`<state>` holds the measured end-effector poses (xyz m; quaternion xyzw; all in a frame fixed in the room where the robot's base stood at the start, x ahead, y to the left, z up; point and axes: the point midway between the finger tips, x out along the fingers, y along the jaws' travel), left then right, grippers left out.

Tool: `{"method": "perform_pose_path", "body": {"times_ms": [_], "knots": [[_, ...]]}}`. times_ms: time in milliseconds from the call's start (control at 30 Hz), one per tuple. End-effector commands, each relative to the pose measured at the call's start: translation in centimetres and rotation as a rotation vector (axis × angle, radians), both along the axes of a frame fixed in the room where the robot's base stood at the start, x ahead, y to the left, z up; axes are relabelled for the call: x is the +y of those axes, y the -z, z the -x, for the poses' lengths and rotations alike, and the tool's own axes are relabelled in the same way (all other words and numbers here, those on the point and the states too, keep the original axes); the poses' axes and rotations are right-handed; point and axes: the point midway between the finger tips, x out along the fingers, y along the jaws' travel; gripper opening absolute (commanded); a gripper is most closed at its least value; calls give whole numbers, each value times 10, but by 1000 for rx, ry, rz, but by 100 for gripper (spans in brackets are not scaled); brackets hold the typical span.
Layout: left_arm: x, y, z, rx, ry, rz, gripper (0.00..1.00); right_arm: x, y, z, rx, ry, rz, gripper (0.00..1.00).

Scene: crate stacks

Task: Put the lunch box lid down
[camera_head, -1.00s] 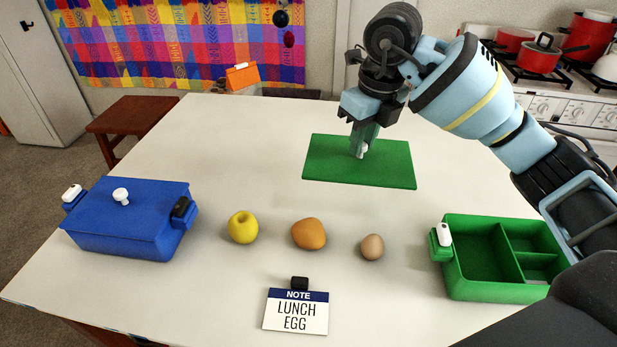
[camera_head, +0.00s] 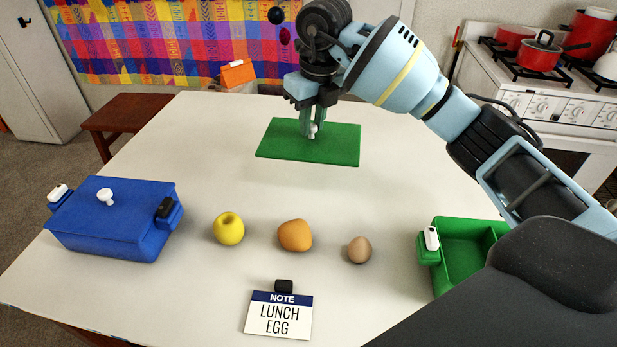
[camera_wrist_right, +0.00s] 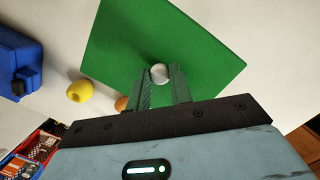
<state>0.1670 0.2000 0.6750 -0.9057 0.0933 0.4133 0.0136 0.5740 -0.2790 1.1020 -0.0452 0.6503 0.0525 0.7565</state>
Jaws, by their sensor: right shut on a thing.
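The green lunch box lid (camera_head: 335,148) is held flat by its white knob (camera_head: 314,129) over the far middle part of the table. My right gripper (camera_head: 312,131) is shut on that knob from above. In the right wrist view the lid (camera_wrist_right: 205,70) spreads out beyond the fingers, with the knob (camera_wrist_right: 159,73) between their tips. Whether the lid touches the table I cannot tell for certain. The open green lunch box (camera_head: 440,275) stands at the right front, partly hidden by my right arm. My left gripper is not in view.
A closed blue lunch box (camera_head: 115,235) stands at the left. A yellow apple (camera_head: 228,229), an orange-brown fruit (camera_head: 295,236) and an egg (camera_head: 359,250) lie in a row. A note card (camera_head: 278,315) reading LUNCH EGG stands in front. The table's far left (camera_head: 205,130) is clear.

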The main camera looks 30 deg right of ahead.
Motion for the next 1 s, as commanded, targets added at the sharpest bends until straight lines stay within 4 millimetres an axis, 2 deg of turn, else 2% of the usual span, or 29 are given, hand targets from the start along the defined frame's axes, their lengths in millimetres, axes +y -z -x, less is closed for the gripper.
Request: {"method": "perform_pose_path", "body": {"times_ms": [333,433,667,1000], "knots": [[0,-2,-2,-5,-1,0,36,-1,51,1,3,-1,2,0],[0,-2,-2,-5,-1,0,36,0,60,0,1,-1,0,0],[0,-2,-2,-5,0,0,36,0,64,0,1,-1,1,0],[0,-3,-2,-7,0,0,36,0,99,0,0,0,0,0]]}}
